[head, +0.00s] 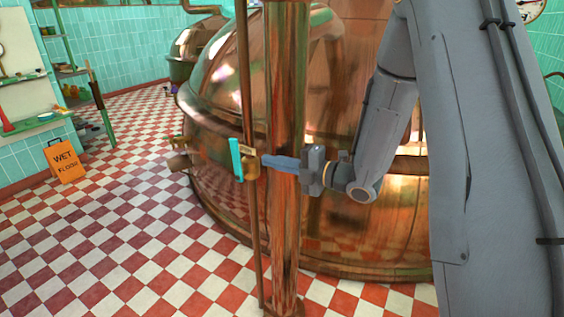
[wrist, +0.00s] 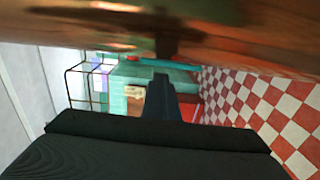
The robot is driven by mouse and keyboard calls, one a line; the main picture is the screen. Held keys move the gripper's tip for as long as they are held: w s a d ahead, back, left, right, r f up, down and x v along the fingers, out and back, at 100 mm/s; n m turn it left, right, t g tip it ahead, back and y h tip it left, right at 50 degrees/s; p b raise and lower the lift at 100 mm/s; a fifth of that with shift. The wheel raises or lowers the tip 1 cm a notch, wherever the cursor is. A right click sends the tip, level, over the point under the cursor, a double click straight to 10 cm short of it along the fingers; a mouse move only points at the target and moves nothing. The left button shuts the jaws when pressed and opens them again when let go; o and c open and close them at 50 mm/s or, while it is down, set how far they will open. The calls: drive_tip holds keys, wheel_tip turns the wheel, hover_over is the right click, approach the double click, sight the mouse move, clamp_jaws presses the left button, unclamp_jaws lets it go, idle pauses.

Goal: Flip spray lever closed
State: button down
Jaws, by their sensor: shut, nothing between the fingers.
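The spray lever (head: 236,159) is a teal bar standing nearly upright in the head view. It sits on the left side of a small brass valve (head: 251,167) on a thin vertical copper pipe. My gripper (head: 266,161) reaches in from the right at the valve's height. Its blue-grey fingers are shut and empty, with the tips close to the valve; I cannot tell whether they touch. In the wrist view the shut fingers (wrist: 161,82) point at a teal strip (wrist: 168,64) that looks like the lever. A blurred copper surface fills the top there.
A thick copper column (head: 287,120) stands right beside the thin pipe, near my fingers. A big copper kettle (head: 350,220) bulges behind. An orange wet floor sign (head: 66,161) stands at the left. The checkered floor (head: 130,230) is open at the lower left.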

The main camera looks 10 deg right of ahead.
sight(238, 152)
drive_tip(key=p+x, duration=0.1)
drive_tip(key=x, duration=0.7)
drive_tip(key=shift+w+a+p, duration=0.15)
drive_tip(key=shift+p, duration=0.15)
drive_tip(key=shift+a, duration=0.1)
drive_tip(key=shift+w+a+r+b, duration=0.2)
drive_tip(key=shift+w+a+b, duration=0.15)
drive_tip(key=shift+a+b, duration=0.1)
drive_tip(key=shift+d, duration=0.1)
drive_tip(key=r+b+v, duration=0.1)
drive_tip(key=r+v, duration=0.1)
drive_tip(key=v, duration=1.1)
drive_tip(key=shift+s+d, duration=0.2)
drive_tip(key=shift+d, duration=0.1)
